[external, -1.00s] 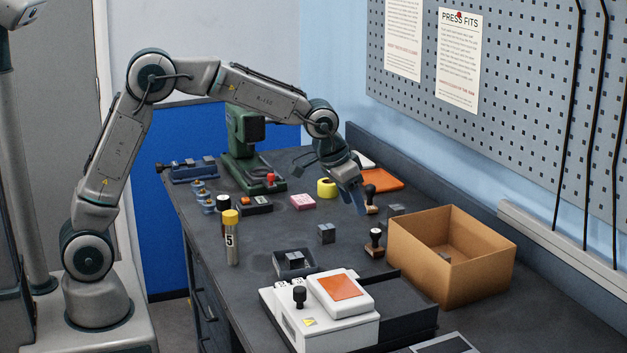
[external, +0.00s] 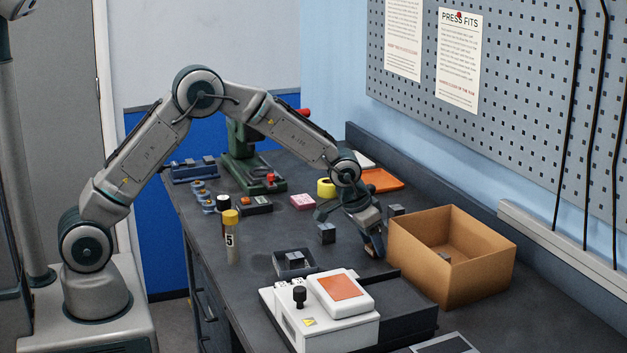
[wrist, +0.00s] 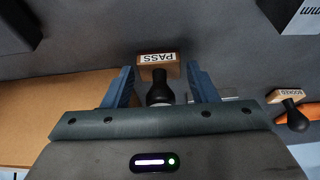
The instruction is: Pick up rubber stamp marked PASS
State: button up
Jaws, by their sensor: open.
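The rubber stamp marked PASS (wrist: 158,68) shows in the wrist view with its wooden block, white label and dark knob handle. My gripper (wrist: 160,85) is open, with one blue finger on each side of the stamp. I see no clear contact between the fingers and the stamp. In the external view my gripper (external: 376,250) is low over the bench beside the cardboard box, and it mostly hides the stamp there.
A second stamp marked BOOKED (wrist: 287,97) stands to the right in the wrist view. The open cardboard box (external: 425,262) is right of my gripper. A grey block (external: 326,233) lies to its left. A white device with an orange panel (external: 330,310) is in front.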

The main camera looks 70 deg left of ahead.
jog(key=shift+w+f, duration=0.15)
jog(key=shift+f, duration=0.1)
jog(key=shift+c, duration=0.3)
jog(key=c, duration=0.7)
